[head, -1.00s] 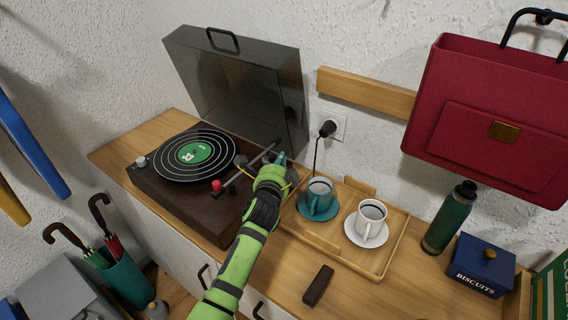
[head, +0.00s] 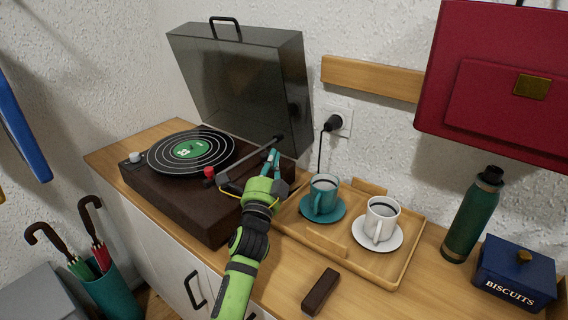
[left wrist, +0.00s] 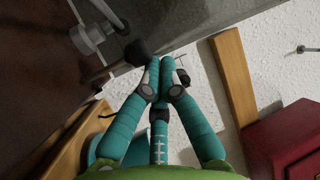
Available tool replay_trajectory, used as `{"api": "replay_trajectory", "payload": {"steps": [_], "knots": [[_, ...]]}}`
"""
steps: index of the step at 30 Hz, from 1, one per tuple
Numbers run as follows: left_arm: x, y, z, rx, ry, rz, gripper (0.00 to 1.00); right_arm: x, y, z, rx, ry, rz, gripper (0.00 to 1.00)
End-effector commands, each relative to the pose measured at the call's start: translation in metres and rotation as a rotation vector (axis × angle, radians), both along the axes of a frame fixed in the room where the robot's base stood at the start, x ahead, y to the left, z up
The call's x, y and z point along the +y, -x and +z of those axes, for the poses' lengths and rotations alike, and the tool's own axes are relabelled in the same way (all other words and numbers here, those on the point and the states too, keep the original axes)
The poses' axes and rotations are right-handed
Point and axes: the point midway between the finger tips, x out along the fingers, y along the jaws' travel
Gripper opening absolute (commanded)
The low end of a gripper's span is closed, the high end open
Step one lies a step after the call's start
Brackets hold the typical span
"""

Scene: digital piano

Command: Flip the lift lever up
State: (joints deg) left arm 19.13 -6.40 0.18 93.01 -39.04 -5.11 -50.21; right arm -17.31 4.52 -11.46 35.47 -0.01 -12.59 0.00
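The turntable (head: 205,208) is a dark wooden box at the left of the sideboard, its smoky lid (head: 240,85) raised. A record with a green label (head: 192,148) lies on it. The tonearm (head: 262,150) runs along its right side, and a small red-tipped part (head: 209,172) stands near the front edge. I cannot tell for sure which part is the lift lever. My left gripper (head: 272,157) is over the turntable's right end, beside the tonearm's rear. In the left wrist view its teal fingertips (left wrist: 159,64) are together with nothing visible between them, near a dark round end (left wrist: 137,50). My right gripper is not in view.
A wooden tray (head: 395,268) with a teal cup (head: 323,193) and a white cup (head: 381,220) stands right of my gripper. A green bottle (head: 473,215), a blue biscuit box (head: 515,275) and a dark brown bar (head: 320,291) are farther right and in front.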

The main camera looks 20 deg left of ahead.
Motion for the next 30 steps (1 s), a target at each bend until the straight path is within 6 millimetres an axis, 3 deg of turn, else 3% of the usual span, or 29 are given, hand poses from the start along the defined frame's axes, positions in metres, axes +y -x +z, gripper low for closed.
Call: {"api": "replay_trajectory", "payload": {"steps": [6, 13, 24, 30], "knots": [[0.003, 0.001, 0.000, 0.004, 0.001, 0.006, 0.00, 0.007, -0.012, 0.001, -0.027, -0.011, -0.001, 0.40], [0.001, 0.012, -0.005, 0.006, -0.001, 0.004, 0.00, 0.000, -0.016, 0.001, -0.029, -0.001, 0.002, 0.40], [-0.004, 0.083, -0.028, 0.007, 0.001, 0.003, 0.00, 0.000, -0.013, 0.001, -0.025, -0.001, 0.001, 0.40], [-0.005, 0.109, -0.035, 0.004, 0.001, 0.003, 0.00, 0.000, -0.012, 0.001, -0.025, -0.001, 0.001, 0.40]]}}
